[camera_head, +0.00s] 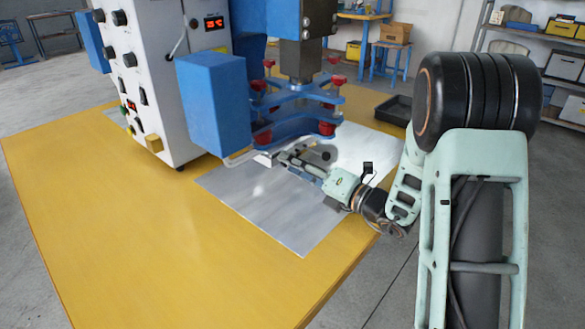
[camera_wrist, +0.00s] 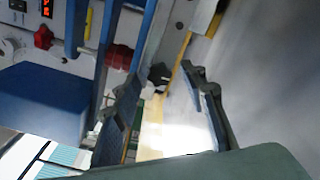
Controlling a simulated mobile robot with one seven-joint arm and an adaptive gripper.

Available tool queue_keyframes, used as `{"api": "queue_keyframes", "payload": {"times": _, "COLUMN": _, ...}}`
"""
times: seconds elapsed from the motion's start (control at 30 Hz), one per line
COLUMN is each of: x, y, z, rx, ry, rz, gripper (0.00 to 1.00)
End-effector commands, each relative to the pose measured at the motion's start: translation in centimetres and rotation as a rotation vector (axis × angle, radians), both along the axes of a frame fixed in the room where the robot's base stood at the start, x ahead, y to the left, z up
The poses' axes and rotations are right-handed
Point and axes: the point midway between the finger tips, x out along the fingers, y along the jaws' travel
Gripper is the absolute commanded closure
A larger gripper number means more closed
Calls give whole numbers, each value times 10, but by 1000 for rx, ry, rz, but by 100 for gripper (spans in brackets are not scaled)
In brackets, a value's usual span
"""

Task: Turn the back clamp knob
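The plastic welder's blue clamp frame (camera_head: 300,98) carries several red knobs, one at the lower left (camera_head: 262,137) and one at the lower right (camera_head: 327,128). I cannot tell which knob is the back clamp knob. My gripper (camera_head: 284,158) is low over the metal plate, under the blue frame. In the wrist view my gripper (camera_wrist: 163,76) has its two fingers spread, with a small dark knob (camera_wrist: 160,73) showing between the tips. Whether they touch it is unclear. Two red knobs, one (camera_wrist: 43,38) and another (camera_wrist: 121,56), show left of the fingers.
A white control cabinet (camera_head: 160,75) with dials stands at the left, beside a blue box (camera_head: 212,105). The metal plate (camera_head: 265,205) lies on the yellow table (camera_head: 110,235), whose front left is clear. A black tray (camera_head: 394,109) sits at the table's right back.

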Motion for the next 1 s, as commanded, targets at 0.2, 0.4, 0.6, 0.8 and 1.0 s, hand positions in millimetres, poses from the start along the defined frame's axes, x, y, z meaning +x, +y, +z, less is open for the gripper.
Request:
{"api": "queue_keyframes", "payload": {"times": 0.2, "x": 4, "y": 5, "z": 0, "rx": 0, "ry": 0, "rz": 0, "gripper": 61}}
{"api": "queue_keyframes", "payload": {"times": 0.4, "x": 4, "y": 5, "z": 0, "rx": 0, "ry": 0, "rz": 0, "gripper": 66}}
{"api": "queue_keyframes", "payload": {"times": 0.6, "x": 3, "y": 5, "z": 0, "rx": 0, "ry": 0, "rz": 0, "gripper": 89}}
{"api": "queue_keyframes", "payload": {"times": 0.8, "x": 3, "y": 5, "z": 0, "rx": 0, "ry": 0, "rz": 0, "gripper": 100}}
{"api": "queue_keyframes", "payload": {"times": 1.0, "x": 3, "y": 4, "z": 0, "rx": -17, "ry": -22, "rz": 0, "gripper": 100}}
